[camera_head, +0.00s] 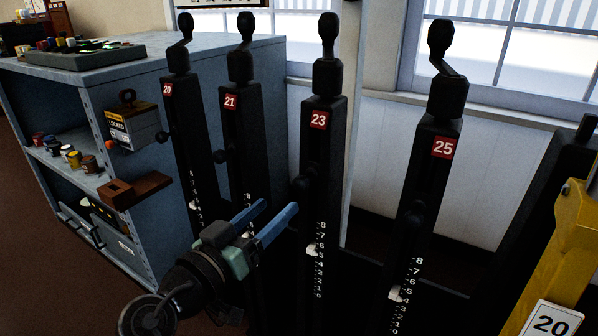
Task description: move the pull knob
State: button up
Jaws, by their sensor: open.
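Several tall black levers stand in a row, with red number plates 20, 21, 23 and 25 and a crank-like black handle on top of each. I cannot tell which is the pull knob. My gripper (279,206) reaches in from the lower left. Its two blue fingers are apart with nothing seen between them.
A blue-grey cabinet (215,62) stands at the left, with small coloured items on its shelf. A locked box (133,122) and a brown wooden piece (136,188) are on its side. A yellow lever (565,245) with plate 20 (551,324) is at the right. Windows are behind.

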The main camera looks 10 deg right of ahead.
aim_at(298, 187)
jog(key=b+x, duration=0.2)
jog(key=x, duration=0.9)
jog(key=shift+b, duration=0.3)
grip_shut()
dwell(0.8)
